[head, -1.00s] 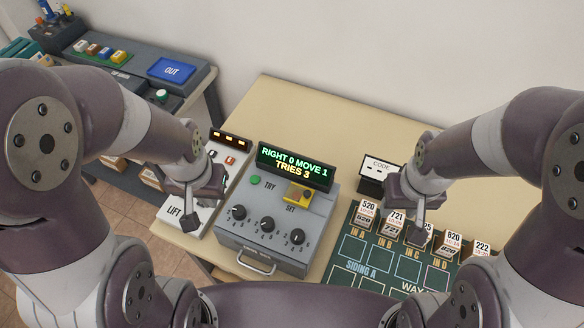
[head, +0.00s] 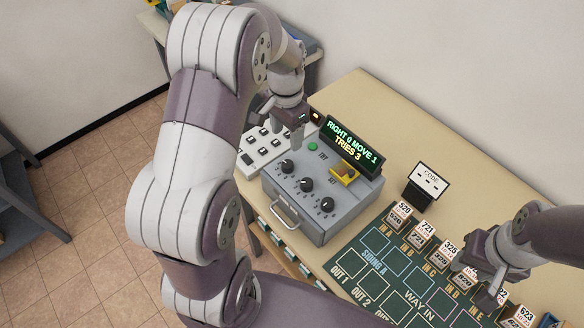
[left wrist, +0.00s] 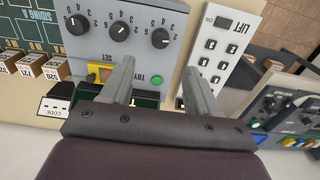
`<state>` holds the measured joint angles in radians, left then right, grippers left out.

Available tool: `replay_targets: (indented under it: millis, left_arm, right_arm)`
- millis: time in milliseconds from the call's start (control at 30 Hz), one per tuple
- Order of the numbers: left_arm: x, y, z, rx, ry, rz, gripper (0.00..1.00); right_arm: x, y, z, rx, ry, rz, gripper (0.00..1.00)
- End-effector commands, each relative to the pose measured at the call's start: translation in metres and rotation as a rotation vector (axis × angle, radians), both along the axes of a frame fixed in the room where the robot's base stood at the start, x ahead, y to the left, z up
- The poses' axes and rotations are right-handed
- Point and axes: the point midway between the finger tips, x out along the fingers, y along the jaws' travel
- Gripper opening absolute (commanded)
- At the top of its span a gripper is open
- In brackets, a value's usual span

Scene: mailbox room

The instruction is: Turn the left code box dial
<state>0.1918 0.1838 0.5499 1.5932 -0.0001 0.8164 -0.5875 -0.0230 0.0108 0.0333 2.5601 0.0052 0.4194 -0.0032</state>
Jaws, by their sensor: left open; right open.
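The grey code box (head: 320,205) has three black dials in a row. The left dial (head: 287,166) is the one nearest the lift panel; in the left wrist view (left wrist: 160,38) it is the rightmost, seen upside down. My left gripper (head: 274,125) is open and empty, above the lift panel and code box's back left side. In the left wrist view its fingers (left wrist: 160,66) are apart, with the green TRY button (left wrist: 157,80) between them and the left dial just past the tips. My right gripper (head: 488,295) is open over the card blocks.
The display (head: 352,145) reads RIGHT 0 MOVE 1, TRIES 3. A yellow SET piece (head: 344,172) sits on the box, and a handle (head: 284,212) on its front. The white lift panel (head: 262,146) stands left. The green siding board (head: 385,262) and CODE card (head: 431,180) are right.

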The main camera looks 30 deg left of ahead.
Motion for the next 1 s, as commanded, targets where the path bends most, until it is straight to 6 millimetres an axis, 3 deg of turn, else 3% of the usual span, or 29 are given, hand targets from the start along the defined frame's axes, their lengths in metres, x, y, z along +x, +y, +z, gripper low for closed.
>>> replay_targets:
  millis: [400, 600, 833, 867, 1000]
  left_arm:
    - [-0.001, -0.001, -0.095, 0.000, 0.002, 0.002, 0.61]
    - [0.000, 0.000, -0.114, 0.001, -0.001, 0.003, 0.61]
    - [0.000, 0.000, -0.116, 0.000, -0.002, 0.003, 0.61]
    - [0.000, 0.000, -0.116, 0.000, -0.002, 0.003, 0.54]
    - [0.000, -0.001, -0.116, 0.001, -0.001, 0.003, 0.09]
  right_arm:
    - [0.000, 0.000, 0.023, 0.000, 0.000, 0.000, 0.43]
    - [0.000, 0.000, 0.026, 0.000, 0.000, 0.000, 0.43]
    - [0.000, 0.000, 0.025, 0.000, 0.000, 0.000, 0.43]
    - [0.000, 0.000, 0.025, 0.000, 0.000, 0.000, 0.43]
    - [0.000, 0.000, 0.025, 0.000, 0.000, 0.000, 0.43]
